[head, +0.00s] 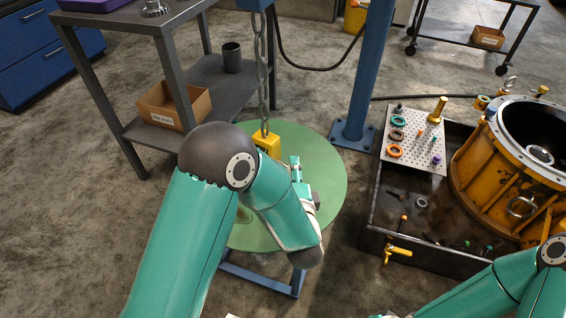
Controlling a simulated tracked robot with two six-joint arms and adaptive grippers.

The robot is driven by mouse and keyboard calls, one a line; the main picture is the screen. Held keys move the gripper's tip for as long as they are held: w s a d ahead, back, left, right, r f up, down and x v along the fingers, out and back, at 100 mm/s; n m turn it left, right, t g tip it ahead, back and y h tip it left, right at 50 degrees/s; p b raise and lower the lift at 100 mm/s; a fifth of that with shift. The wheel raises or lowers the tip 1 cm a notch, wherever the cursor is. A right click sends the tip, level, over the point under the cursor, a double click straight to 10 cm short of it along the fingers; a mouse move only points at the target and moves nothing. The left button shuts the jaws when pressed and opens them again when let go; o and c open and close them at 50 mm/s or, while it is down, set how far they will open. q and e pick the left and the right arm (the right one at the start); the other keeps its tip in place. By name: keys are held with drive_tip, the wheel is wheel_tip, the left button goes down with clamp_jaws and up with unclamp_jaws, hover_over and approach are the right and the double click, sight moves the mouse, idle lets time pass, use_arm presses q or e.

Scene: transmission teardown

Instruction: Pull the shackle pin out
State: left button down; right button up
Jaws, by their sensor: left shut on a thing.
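A yellow hoist block (267,144) hangs at the end of a chain (264,75) over a round green table (325,165). My left arm reaches across the table. My left gripper (294,170) is just right of and below the yellow block, partly hidden behind my own forearm. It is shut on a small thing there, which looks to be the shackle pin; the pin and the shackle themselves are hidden. My right arm enters at the lower right, and its gripper is out of view.
A blue post (363,75) stands behind the green table. A grey cart (220,85) with a cardboard box (173,105) is at the left. At the right, a dark tray (375,215) holds a yellow housing (485,165) and a pegboard (414,140) with rings.

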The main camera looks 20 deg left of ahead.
use_arm(q)
drive_tip(key=shift+s+d+f+h, duration=0.1)
drive_tip(key=shift+s+d+h, duration=0.1)
drive_tip(key=shift+d, duration=0.45)
drive_tip(key=shift+s+d+f+h, duration=0.1)
drive_tip(key=shift+s+d, duration=0.05)
drive_tip(key=shift+d, duration=0.5)
drive_tip(key=c, duration=0.8)
unclamp_jaws()
drive_tip(key=shift+a, duration=0.1)
drive_tip(key=shift+o, duration=0.2)
drive_tip(key=shift+w+r, duration=0.1)
drive_tip(key=shift+v, duration=3.75)
